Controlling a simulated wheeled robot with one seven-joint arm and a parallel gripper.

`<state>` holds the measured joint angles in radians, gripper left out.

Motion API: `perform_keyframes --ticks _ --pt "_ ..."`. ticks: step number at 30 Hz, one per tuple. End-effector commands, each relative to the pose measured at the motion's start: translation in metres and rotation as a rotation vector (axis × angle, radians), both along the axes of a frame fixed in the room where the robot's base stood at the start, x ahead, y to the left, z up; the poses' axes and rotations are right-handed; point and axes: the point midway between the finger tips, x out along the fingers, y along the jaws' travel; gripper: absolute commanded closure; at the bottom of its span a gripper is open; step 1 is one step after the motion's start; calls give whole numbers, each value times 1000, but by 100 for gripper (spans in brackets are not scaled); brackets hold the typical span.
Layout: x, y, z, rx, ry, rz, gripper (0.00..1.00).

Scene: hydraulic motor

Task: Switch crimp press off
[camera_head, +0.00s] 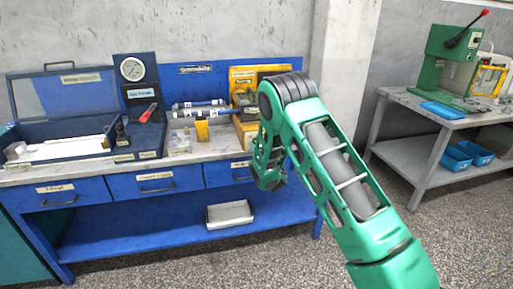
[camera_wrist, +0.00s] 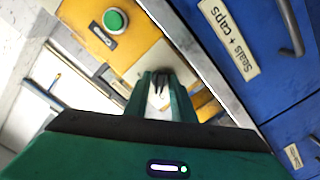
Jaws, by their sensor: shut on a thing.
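A yellow machine (camera_head: 243,73) with black parts stands at the right end of the blue bench, partly hidden by my arm; I take it for the crimp press. In the wrist view, a yellow panel (camera_wrist: 88,38) bears a round green button (camera_wrist: 115,20) at the upper left. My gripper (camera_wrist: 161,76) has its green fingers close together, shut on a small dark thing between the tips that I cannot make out. The tips appear to the right of and below the button in that view, apart from it.
The blue bench has drawers, one labelled "Seals + caps" (camera_wrist: 230,38), beside my gripper. A gauge stand (camera_head: 135,75), cylinders (camera_head: 199,107) and an open blue case (camera_head: 62,78) stand leftward. A green press (camera_head: 446,65) stands on a separate table at right. Floor between is clear.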

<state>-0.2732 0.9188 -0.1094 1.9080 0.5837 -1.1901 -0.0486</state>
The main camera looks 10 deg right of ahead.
Motion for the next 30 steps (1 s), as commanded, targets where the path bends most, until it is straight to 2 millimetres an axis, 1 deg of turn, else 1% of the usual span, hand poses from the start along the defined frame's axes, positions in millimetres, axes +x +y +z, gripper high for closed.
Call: perform_keyframes --ticks 1,9,24,25,26,30 --pt "-1 0 -3 -22 6 -1 100" --pt "-1 0 -3 -102 6 -1 100" --pt "-1 0 -3 -117 6 0 100" --pt "-1 0 -3 -117 6 0 72" --pt "-1 0 -3 -117 6 0 71" --pt "-1 0 -2 -117 4 0 71"
